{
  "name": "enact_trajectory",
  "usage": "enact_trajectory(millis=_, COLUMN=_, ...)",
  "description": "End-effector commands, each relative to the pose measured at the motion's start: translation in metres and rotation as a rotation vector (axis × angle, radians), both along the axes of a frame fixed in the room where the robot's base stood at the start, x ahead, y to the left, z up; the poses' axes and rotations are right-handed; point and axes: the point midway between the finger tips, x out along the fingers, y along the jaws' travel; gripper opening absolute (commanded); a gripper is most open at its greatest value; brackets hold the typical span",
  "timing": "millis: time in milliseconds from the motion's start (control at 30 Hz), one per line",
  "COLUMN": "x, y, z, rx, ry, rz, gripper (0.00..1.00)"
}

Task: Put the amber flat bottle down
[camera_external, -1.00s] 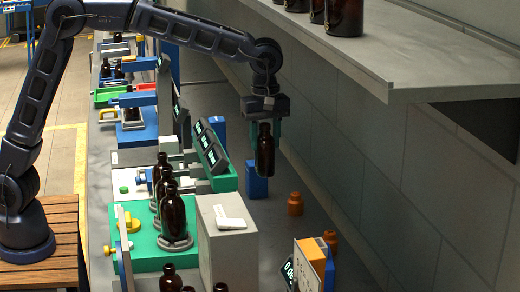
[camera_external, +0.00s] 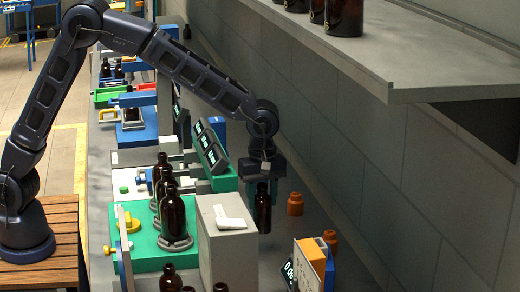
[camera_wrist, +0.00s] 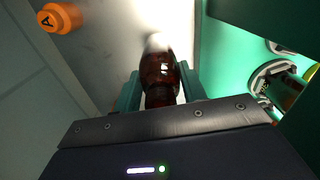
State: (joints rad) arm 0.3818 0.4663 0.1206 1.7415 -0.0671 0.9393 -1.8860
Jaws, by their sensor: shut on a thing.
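The amber flat bottle (camera_external: 263,210) is dark brown and hangs upright in my gripper (camera_external: 262,182) in the external view. My gripper points down and is shut on its upper part. The bottle is low, near the grey bench top, between the grey box and the back wall; I cannot tell whether its base touches the bench. In the wrist view the bottle (camera_wrist: 161,76) shows reddish brown between the green fingers (camera_wrist: 160,88), with its far end in glare.
A grey box (camera_external: 226,245) is to the left. Amber bottles (camera_external: 174,216) stand on a green station (camera_external: 150,252). A shelf (camera_external: 420,75) overhangs at right.

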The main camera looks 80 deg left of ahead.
Motion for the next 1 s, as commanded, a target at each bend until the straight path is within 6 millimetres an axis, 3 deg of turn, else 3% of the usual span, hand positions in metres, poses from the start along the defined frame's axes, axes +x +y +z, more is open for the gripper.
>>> enact_trajectory(millis=233, x=0.0, y=0.0, z=-0.015, rx=0.001, ry=0.002, rz=0.0, gripper=0.07)
enact_trajectory(millis=500, x=0.0, y=0.0, z=-0.047, rx=0.0, ry=0.001, rz=0.001, gripper=0.07)
enact_trajectory(millis=900, x=0.0, y=0.0, z=-0.052, rx=0.0, ry=0.0, rz=0.0, gripper=0.07)
enact_trajectory(millis=933, x=0.0, y=0.0, z=-0.051, rx=0.0, ry=0.0, rz=0.0, gripper=0.47)
enact_trajectory(millis=1000, x=0.0, y=0.0, z=-0.051, rx=0.0, ry=0.0, rz=0.0, gripper=0.61)
